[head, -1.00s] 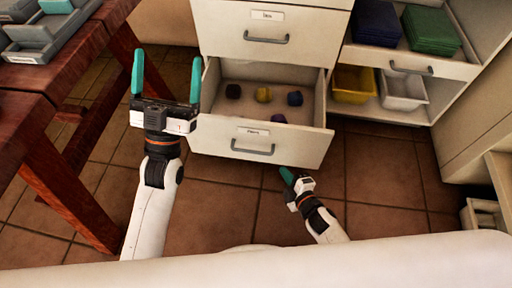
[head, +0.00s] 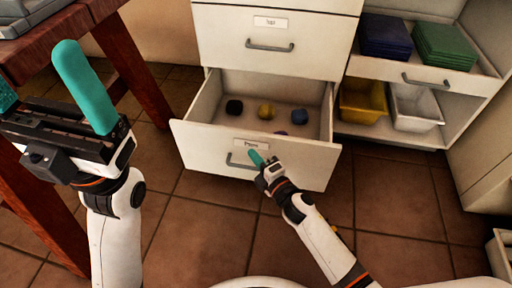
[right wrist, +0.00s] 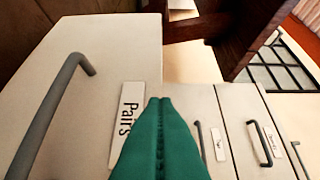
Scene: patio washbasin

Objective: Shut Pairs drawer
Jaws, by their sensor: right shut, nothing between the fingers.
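The Pairs drawer (head: 210,145) is pulled open at the bottom of the white cabinet, with several small dark, yellow and blue bundles inside. Its front carries a label and a grey handle (head: 232,161); the label (right wrist: 127,125) reads "Pairs" in the right wrist view, beside the handle (right wrist: 50,115). My right gripper (head: 256,157) is shut and empty, its teal tips at the drawer front just below the label, right of the handle's middle. Whether they touch the front I cannot tell. My left gripper (head: 45,85) is open and empty, raised at the far left.
A closed drawer (head: 305,45) sits above. To the right, an open shelf holds blue (head: 385,36) and green (head: 445,45) folded stacks over a yellow bin (head: 362,103) and a white bin (head: 415,107). A reddish wooden table (head: 130,60) stands left. Tiled floor lies clear in front.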

